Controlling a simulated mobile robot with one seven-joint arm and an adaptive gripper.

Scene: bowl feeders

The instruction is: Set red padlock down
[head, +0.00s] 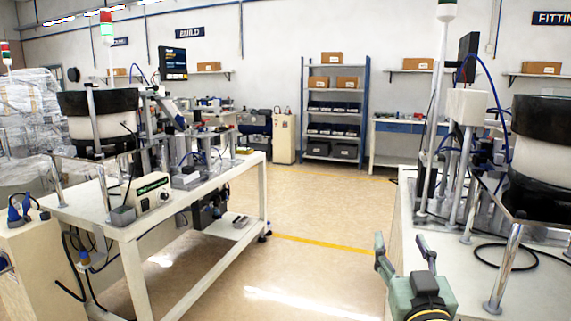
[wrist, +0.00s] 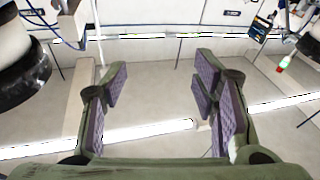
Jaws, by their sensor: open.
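My gripper (head: 402,241) is low in the head view, in front of the left edge of the right-hand bench. In the wrist view my gripper (wrist: 160,78) shows its two padded fingers wide apart with nothing between them. No red padlock can be made out in either view.
The right bench (head: 404,215) carries a dark-rimmed bowl feeder (head: 540,170), metal posts and a black cable. The left bench (head: 160,225) carries another bowl feeder (head: 98,103) and a control box (head: 148,193). Clear floor (head: 310,220) lies between them. Shelving (head: 366,100) stands behind.

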